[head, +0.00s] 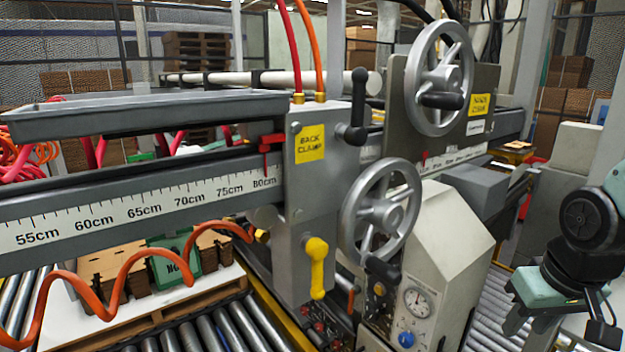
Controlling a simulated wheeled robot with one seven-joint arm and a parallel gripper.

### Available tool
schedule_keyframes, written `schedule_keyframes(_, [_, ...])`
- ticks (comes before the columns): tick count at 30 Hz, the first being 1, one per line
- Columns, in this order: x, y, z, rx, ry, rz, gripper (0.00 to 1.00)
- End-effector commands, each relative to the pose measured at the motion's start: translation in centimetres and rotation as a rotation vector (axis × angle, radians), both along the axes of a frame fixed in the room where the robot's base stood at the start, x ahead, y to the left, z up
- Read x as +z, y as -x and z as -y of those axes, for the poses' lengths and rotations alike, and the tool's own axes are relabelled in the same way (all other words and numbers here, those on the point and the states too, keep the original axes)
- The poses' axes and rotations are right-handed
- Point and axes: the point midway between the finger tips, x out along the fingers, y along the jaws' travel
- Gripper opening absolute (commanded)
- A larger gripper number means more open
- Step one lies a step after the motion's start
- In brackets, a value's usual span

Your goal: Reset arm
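My arm, in black and pale teal, comes in at the right edge of the head view and bends downward. Its end, with my gripper (556,312), is at the lower right, in front of the roller conveyor and apart from the machine. The fingers are small and partly cut off by the frame's lower edge, so I cannot tell whether they are open or shut. No held object shows.
The grey machine has a back clamp box (318,190), an upper handwheel (438,78), a lower handwheel (380,213), a yellow handle (316,268) and a gauge (417,302). A scale rail (140,205) runs left. Cardboard blanks (108,276) lie on a pallet at lower left.

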Motion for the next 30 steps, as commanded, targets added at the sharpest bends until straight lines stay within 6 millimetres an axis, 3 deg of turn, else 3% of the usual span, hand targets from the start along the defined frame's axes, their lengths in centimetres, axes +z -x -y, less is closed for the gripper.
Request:
schedule_keyframes(1, [-0.8, 1.3, -0.6, 0.024, 0.005, -0.019, 0.36])
schedule_keyframes(8, [0.1, 4.4, -9.3, 0.286, -0.008, -0.086, 0.36])
schedule_keyframes(15, [0.7, 11.0, -16.5, 0.577, 0.015, -0.176, 0.36])
schedule_keyframes(21, [1.0, 14.0, -18.4, 0.683, 0.032, -0.212, 0.36])
schedule_keyframes(30, [1.0, 14.0, -18.4, 0.683, 0.032, -0.213, 0.36])
